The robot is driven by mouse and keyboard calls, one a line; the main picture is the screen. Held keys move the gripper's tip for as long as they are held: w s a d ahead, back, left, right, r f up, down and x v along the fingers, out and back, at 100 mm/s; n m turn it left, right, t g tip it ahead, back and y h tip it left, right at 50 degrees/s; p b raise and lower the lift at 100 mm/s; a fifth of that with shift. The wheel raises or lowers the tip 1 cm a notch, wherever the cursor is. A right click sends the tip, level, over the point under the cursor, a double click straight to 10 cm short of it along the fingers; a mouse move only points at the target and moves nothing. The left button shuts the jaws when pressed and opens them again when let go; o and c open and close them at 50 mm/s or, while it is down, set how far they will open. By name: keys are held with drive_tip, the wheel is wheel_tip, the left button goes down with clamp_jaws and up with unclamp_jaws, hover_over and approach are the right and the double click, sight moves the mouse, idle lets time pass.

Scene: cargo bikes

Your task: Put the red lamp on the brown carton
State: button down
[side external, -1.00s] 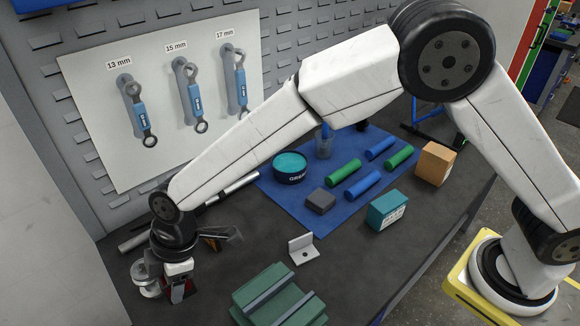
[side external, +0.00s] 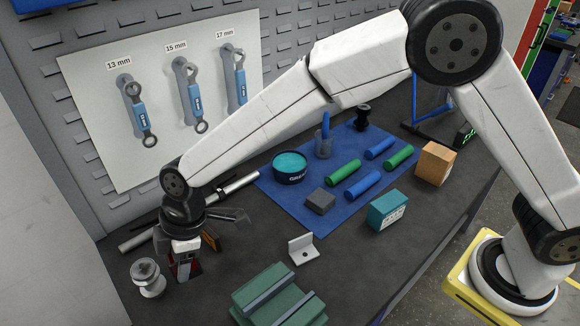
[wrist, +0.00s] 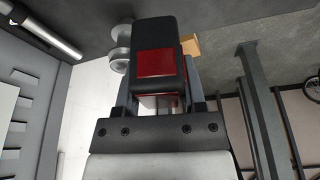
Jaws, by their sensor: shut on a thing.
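The red lamp (wrist: 156,64) is a black block with a red panel, held between my gripper's fingers and large in the wrist view. In the side view my gripper (side external: 185,264) points down at the left end of the bench, shut on the lamp (side external: 182,269), which is partly hidden by the fingers. The lamp's clearance above the bench is hard to tell. The brown carton (side external: 435,163) stands at the right of the bench, far from my gripper, with its top bare.
A silver spool-shaped part (side external: 148,278) stands just left of my gripper. A grey angle bracket (side external: 302,249), green block (side external: 278,297) and teal box (side external: 387,210) lie between gripper and carton. A blue mat (side external: 277,190) holds a grease tin (side external: 290,168) and several cylinders.

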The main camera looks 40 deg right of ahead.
drive_tip(key=w+d+r+m+t+h, duration=0.1)
drive_tip(key=d+r+m, duration=0.2)
drive_tip(key=d, duration=1)
drive_tip(key=w+d+r+m+t, duration=0.1)
drive_tip(key=w+d+r+m, duration=0.15)
drive_tip(key=d, duration=1.15)
drive_tip(key=w+d+r+m+h, duration=0.1)
drive_tip(key=d+r+m, duration=0.25)
drive_tip(key=d, duration=0.95)
drive_tip(key=s+d+r+m+h, duration=0.15)
drive_tip(key=s+d+m, duration=0.45)
drive_tip(key=s+d, duration=0.75)
drive_tip(key=s+d+r+m+h, duration=0.1)
drive_tip(key=s+d+m, duration=0.4)
drive_tip(key=s, duration=0.8)
drive_tip(key=d, duration=0.2)
drive_tip(key=shift+s+d+r+t, duration=0.15)
drive_tip(key=shift+d+r+t, duration=0.05)
drive_tip(key=shift+d+t, duration=0.15)
